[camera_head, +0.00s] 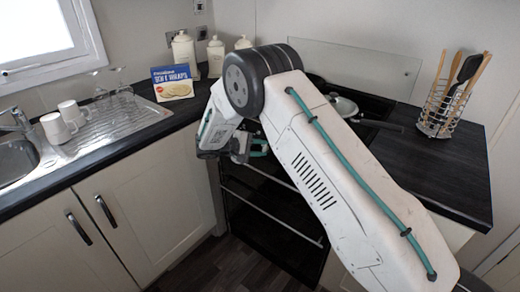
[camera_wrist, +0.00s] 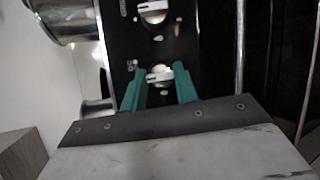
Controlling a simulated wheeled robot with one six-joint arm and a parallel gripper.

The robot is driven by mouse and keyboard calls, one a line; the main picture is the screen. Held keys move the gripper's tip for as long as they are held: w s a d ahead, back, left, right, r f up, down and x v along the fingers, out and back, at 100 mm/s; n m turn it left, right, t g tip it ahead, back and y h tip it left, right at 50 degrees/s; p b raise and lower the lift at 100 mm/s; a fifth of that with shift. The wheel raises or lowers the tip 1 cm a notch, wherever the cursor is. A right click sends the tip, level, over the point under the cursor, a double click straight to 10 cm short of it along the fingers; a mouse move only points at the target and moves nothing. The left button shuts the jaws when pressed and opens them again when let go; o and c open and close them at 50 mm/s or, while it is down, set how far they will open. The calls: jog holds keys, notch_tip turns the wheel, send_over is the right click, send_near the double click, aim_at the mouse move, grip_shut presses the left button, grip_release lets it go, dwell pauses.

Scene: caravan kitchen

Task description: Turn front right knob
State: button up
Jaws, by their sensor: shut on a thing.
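In the wrist view, a round silver-white knob (camera_wrist: 160,73) with a raised bar sits on the cooker's black control panel (camera_wrist: 190,45). My gripper (camera_wrist: 160,78) has its two teal fingers on either side of this knob and is shut on it. A second similar knob (camera_wrist: 152,12) shows further up the panel, apart from the fingers. In the head view, my gripper (camera_head: 258,148) is at the front of the cooker, above the dark oven door (camera_head: 265,205). The knobs are hidden there by my arm and gripper.
A pan with a lid (camera_head: 345,106) stands on the hob, its handle pointing right. A utensil rack (camera_head: 440,110) stands on the right worktop. A boxed packet (camera_head: 172,83), canisters (camera_head: 184,53) and white mugs (camera_head: 57,127) are to the left. An oven handle (camera_wrist: 240,45) runs beside the panel.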

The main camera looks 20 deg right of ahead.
jog(key=shift+s+f+m+g+y, duration=0.1)
jog(key=shift+m+g+y, duration=0.2)
jog(key=shift+m, duration=0.3)
jog(key=o, duration=1)
jog(key=shift+d, duration=0.1)
jog(key=shift+c, duration=0.2)
jog(key=shift+a+r, duration=0.25)
jog(key=shift+a, duration=0.15)
jog(key=v, duration=0.7)
jog(key=shift+s+f, duration=0.1)
